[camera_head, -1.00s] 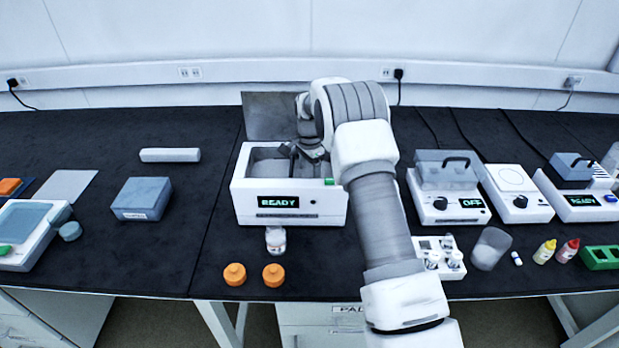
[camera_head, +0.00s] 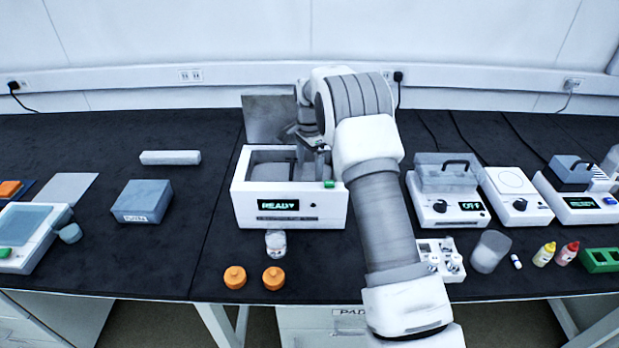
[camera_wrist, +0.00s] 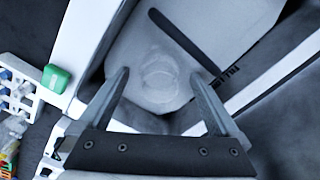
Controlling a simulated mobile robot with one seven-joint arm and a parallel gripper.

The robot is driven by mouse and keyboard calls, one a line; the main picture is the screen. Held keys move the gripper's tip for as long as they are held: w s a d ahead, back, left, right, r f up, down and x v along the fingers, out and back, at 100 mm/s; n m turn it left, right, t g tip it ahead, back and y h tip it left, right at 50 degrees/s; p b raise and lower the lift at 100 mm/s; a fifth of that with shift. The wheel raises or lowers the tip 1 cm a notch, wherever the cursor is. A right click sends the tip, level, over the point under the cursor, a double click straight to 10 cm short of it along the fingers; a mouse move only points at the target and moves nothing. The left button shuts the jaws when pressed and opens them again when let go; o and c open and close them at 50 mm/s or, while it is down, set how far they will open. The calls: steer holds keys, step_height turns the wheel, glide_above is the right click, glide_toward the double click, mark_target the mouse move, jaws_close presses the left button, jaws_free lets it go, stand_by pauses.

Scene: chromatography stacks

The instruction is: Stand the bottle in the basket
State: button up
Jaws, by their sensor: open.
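The white bath (camera_head: 290,207) with a READY display stands mid-bench, its lid raised behind it. Its open well holds the basket, whose edges are hard to make out; a dark bar (camera_wrist: 187,45) crosses the well. My gripper (camera_head: 318,155) is over the right part of the well. In the wrist view my gripper (camera_wrist: 160,76) is open, its fingers apart on either side of a faint, clear round outline. This looks like the clear bottle (camera_wrist: 158,88) seen from above, inside the well; whether it stands fully upright I cannot tell. The head view does not show it clearly.
A small clear jar (camera_head: 276,243) and two orange caps (camera_head: 235,277) (camera_head: 273,278) sit in front of the bath. A blue-grey box (camera_head: 142,201) is to the left. A vial rack (camera_head: 440,259), a clear beaker (camera_head: 490,251) and other instruments stand to the right.

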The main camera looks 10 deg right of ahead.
step_height(320, 180, up, 7)
steer(key=shift+r+p, duration=0.1)
steer(key=shift+p, duration=0.2)
steer(key=s+r+n+t, duration=0.3)
steer(key=s+r+n, duration=0.4)
steer(key=s+r, duration=1.2)
steer(key=s+f+n+t, duration=0.2)
steer(key=s+n, duration=0.4)
steer(key=s, duration=1.5)
steer(key=shift+s+f+t, duration=0.2)
steer(key=shift+f+t, duration=0.1)
steer(key=shift+f, duration=0.1)
steer(key=shift+r, duration=0.1)
step_height(320, 180, up, 3)
steer(key=p, duration=0.3)
